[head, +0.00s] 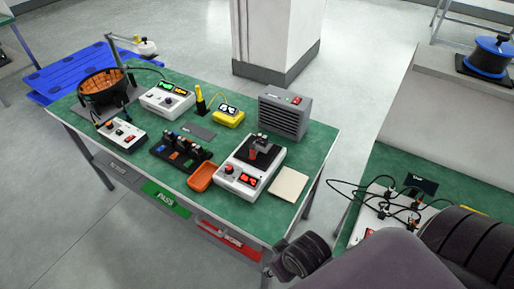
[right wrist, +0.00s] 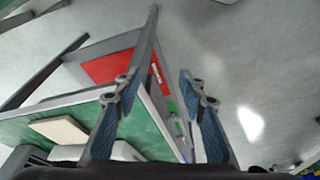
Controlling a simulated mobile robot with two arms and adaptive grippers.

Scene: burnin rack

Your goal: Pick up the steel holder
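I cannot make out for certain which object is the steel holder. On the green bench top, a small grey fixture (head: 262,143) stands on the black plate of a white tester (head: 236,180) with a red display. A black rack (head: 180,157) with several slots is to its left. My right gripper (right wrist: 157,74) is open and empty in the right wrist view, its fingers apart beside the bench edge. In the head view my right arm comes in from the lower right, and its fingers cannot be made out. My left gripper is not in view.
An orange tray (head: 202,177), a beige pad (head: 288,185), a grey vented box (head: 285,112) and a dark round basket (head: 103,86) crowd the bench (head: 322,150). A red bin (head: 230,240) sits below its front edge. A second bench with cabled units is at right.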

